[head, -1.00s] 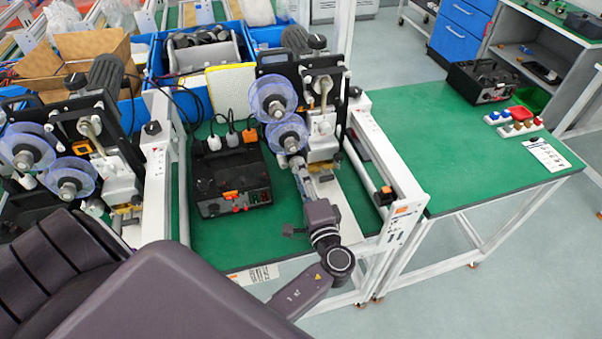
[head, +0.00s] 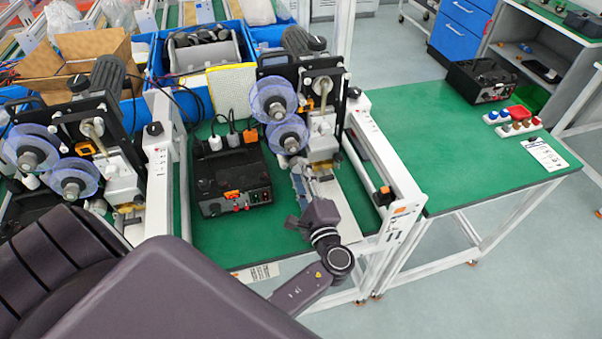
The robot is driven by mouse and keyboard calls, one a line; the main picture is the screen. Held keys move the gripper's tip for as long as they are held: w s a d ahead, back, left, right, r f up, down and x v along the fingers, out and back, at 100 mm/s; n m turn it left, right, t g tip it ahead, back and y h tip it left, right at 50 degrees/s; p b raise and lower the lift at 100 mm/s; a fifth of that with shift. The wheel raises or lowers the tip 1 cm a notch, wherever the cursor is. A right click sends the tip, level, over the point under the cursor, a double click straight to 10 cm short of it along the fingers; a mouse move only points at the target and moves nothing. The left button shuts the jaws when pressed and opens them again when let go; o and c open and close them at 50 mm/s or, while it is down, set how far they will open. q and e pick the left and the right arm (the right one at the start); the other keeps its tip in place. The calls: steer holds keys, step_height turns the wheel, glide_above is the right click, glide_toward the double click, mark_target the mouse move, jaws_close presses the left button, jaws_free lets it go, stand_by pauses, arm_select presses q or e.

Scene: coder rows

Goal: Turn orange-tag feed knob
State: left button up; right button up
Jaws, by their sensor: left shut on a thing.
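The right-hand coder (head: 318,120) stands on the green bench with two clear blue reels on its front. The lower reel (head: 287,134) has a grey knob (head: 291,144) at its centre. My left gripper (head: 300,168) reaches up from the front of the bench to just below this reel. It is shut on a small part there; its fingertips and that part are hard to make out, so I cannot tell which knob it is. An orange tag (head: 401,211) shows on the front end of the coder's white frame. My right gripper is not in view.
A black control box (head: 232,180) with orange and red switches sits left of my left gripper. A second coder (head: 75,150) stands at the left. White frame rails (head: 385,170) flank the right-hand coder. The green bench (head: 430,150) at right is largely clear.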

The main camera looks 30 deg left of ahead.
arm_select(q)
steer(key=shift+d+f, duration=0.1)
steer(key=shift+f, duration=0.05)
steer(key=o, duration=1.1)
steer(key=v, duration=1.2)
steer(key=shift+s, duration=0.1)
